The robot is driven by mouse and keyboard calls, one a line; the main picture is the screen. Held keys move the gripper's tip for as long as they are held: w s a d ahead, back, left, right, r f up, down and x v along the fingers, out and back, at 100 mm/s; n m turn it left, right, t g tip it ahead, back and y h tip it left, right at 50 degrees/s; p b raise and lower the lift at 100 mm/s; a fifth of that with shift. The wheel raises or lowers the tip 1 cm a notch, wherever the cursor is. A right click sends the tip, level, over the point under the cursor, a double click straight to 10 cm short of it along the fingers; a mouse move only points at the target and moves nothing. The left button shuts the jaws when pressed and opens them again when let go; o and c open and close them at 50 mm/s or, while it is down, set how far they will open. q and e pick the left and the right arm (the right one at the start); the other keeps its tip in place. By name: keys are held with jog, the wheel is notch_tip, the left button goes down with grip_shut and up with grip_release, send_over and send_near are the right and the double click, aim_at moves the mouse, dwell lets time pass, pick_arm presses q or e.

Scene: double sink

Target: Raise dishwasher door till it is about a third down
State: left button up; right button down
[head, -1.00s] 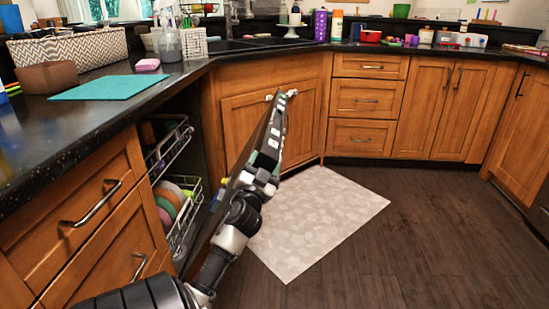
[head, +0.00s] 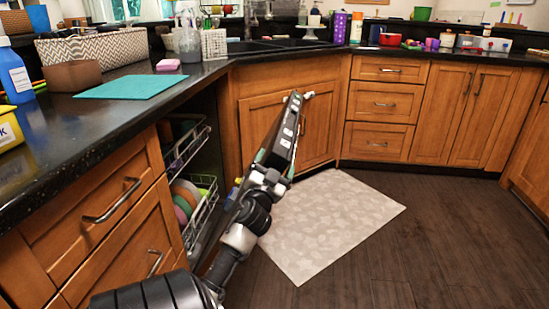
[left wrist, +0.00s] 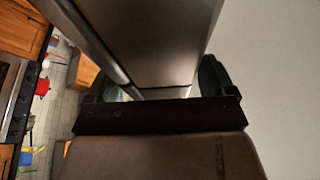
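The dishwasher door (head: 284,138) stands partly lowered in the head view, seen nearly edge-on. It slants up to the right, with pale marks along its dark top edge. My left gripper (head: 274,164) is at the near end of that edge. In the left wrist view the door is a dark metal panel (left wrist: 165,50) with a bar handle (left wrist: 85,40) along its left. My left gripper's fingers (left wrist: 155,85) are wide apart, one on each side of the panel. Whether they touch it is unclear. My right gripper is not in view.
Dish racks (head: 190,190) with colourful plates show inside the dishwasher at left. Wooden drawers (head: 105,205) stand nearer. A pale mat (head: 330,222) lies on the open dark floor at right. Sink cabinets (head: 320,125) are behind the door.

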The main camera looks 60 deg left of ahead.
pick_arm(q)
jog(key=v, duration=1.1)
jog(key=shift+p, duration=0.45)
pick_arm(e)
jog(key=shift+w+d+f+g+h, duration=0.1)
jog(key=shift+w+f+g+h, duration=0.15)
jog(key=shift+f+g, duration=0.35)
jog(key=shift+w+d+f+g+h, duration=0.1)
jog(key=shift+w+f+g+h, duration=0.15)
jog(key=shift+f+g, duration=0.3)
pick_arm(q)
jog(key=shift+w, duration=0.1)
